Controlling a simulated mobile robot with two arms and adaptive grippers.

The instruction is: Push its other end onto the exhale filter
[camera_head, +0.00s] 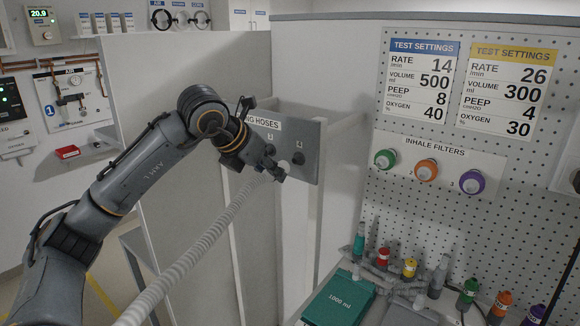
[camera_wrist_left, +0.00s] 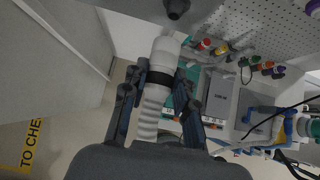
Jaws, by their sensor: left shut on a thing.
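My left gripper (camera_head: 277,170) is shut on a white corrugated hose (camera_head: 198,250) in front of a grey hose panel. The hose runs from the gripper down to the lower left, out of the head view. In the left wrist view the gripper (camera_wrist_left: 156,95) has its fingers on both sides of the hose (camera_wrist_left: 149,118), just below a dark band. The hose's smooth white end cuff (camera_wrist_left: 165,54) sticks out beyond the fingers and touches nothing I can see. I cannot pick out the exhale filter with certainty. My right gripper is not in view.
The hose panel (camera_head: 309,170) with dark pegs is right by the gripper. Green (camera_head: 384,159), orange (camera_head: 427,170) and purple (camera_head: 472,182) inhale filters sit on the pegboard (camera_head: 400,215). A teal 1000 ml block (camera_head: 338,300) and several small coloured-topped parts stand below.

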